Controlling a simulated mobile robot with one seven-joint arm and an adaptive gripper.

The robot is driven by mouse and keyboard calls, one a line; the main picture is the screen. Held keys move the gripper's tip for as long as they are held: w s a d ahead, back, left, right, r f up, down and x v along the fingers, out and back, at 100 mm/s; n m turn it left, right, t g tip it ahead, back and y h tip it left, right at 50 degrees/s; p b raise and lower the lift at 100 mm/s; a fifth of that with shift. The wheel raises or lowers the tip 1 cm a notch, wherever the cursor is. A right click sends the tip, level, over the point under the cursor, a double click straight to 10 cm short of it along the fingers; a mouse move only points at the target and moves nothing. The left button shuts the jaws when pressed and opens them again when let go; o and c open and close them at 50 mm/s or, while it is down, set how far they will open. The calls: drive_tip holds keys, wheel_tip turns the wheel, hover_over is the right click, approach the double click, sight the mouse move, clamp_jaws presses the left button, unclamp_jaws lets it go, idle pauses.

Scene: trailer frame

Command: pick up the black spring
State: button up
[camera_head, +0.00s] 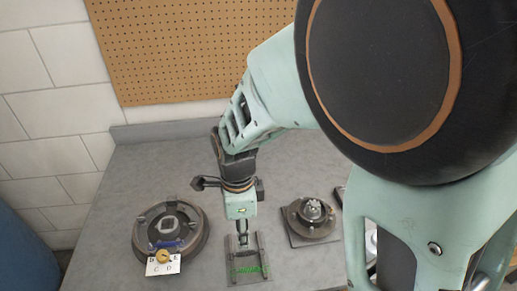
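My gripper (243,241) points down over a dark grey fixture (232,270) near the front middle of the grey bench. It is small in the picture, and I cannot make out whether its fingers are open or shut, or whether anything is between them. The fixture has two raised side rails and bright green marks in its middle. I cannot clearly make out a black spring. One may be hidden by my gripper or lie too small and dark in the fixture to tell.
A round dark dial unit (146,234) with a lettered white card (164,263) and brass knob stands left on the bench (95,262). A round mount with a metal gear (313,211) stands right. A pegboard (180,50) is behind. My arm hides the right side.

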sight(245, 252)
wheel_tip(245, 252, down, 10)
drive_tip(key=shift+w+d+r, duration=0.1)
drive_tip(key=shift+w+r, duration=0.05)
idle(0.4)
drive_tip(key=shift+c, duration=0.2)
clamp_jaws()
